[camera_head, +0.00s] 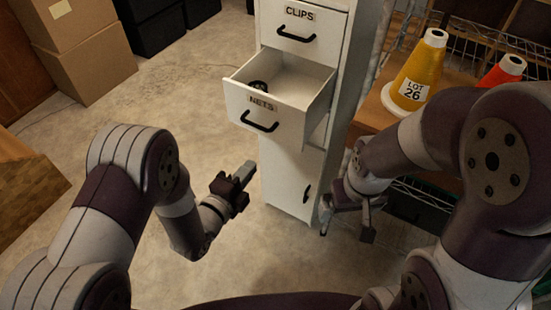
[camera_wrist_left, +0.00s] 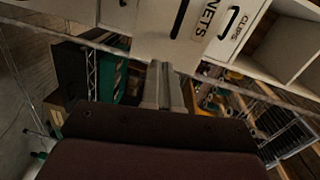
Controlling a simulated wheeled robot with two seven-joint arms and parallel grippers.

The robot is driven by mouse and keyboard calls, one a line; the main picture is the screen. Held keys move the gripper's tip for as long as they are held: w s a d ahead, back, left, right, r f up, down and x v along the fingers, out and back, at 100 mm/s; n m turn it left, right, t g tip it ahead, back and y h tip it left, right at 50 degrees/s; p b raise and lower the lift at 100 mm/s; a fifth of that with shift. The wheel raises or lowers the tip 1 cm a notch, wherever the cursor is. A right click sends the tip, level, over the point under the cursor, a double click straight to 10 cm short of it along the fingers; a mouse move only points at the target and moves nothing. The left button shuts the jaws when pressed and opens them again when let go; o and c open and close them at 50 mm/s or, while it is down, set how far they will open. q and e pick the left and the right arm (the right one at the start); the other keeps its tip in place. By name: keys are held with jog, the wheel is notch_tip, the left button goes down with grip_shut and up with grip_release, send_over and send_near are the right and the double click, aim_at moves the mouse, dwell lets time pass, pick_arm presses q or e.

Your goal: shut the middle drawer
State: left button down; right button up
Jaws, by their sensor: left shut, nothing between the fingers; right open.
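A tall white cabinet (camera_head: 290,180) stands in the middle of the head view. Its middle drawer (camera_head: 247,113), labelled NETS, is pulled out, with a small dark object (camera_head: 259,87) inside. The drawer has a black handle; its NETS label also shows at the top of the left wrist view (camera_wrist_left: 205,18). My left gripper (camera_head: 246,172) is shut and empty, below the drawer front and left of the cabinet; its closed fingers show in the left wrist view (camera_wrist_left: 163,85). My right gripper (camera_head: 346,222) is open, low beside the cabinet's right side, apart from the drawer.
The CLIPS drawer (camera_head: 299,32) above is shut. A wooden-topped shelf (camera_head: 378,108) with a yellow LOT 26 thread cone (camera_head: 418,70) and a red cone (camera_head: 506,70) stands right of the cabinet. Cardboard boxes (camera_head: 90,62) stand at the back left. The floor left of the cabinet is clear.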

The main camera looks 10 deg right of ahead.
pick_arm(q)
jog(key=f+m+h, duration=0.1)
send_near(287, 131)
jog(key=shift+t, duration=0.3)
jog(key=x, duration=0.7)
jog(key=shift+s, duration=0.1)
pick_arm(e)
jog(key=shift+s+f, duration=0.1)
jog(key=shift+f, duration=0.3)
pick_arm(q)
jog(key=shift+d+f, duration=0.1)
pick_arm(e)
jog(key=shift+f, duration=0.1)
